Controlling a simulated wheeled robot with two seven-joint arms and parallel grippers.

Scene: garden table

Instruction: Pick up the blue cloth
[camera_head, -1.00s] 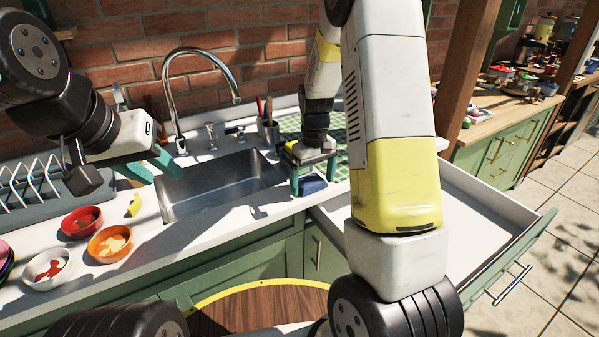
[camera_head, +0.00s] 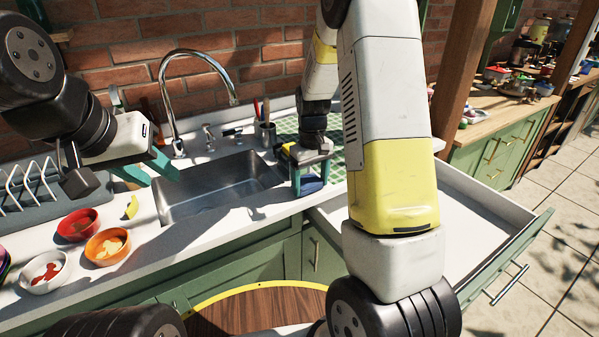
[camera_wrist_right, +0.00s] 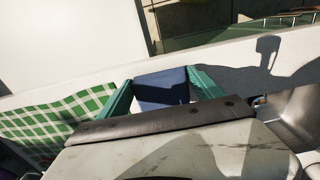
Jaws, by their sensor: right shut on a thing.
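The blue cloth (camera_head: 313,185) is a small dark blue piece at the counter's front edge, right of the sink. It also shows in the right wrist view (camera_wrist_right: 162,88), between the two teal fingers. My right gripper (camera_head: 311,179) points down and is shut on the cloth, with a finger on each side of it. My right gripper's fingers (camera_wrist_right: 163,92) hide the cloth's side edges in the wrist view. My left gripper (camera_head: 149,169) is open and empty above the left end of the sink.
The steel sink (camera_head: 225,185) lies left of my right gripper, with a tap (camera_head: 170,90) behind it. A green checked cloth (camera_head: 338,140) lies behind. An open, empty drawer (camera_head: 475,225) juts out at the right. Red (camera_head: 78,224), orange (camera_head: 107,246) and white bowls (camera_head: 44,271) stand at the left.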

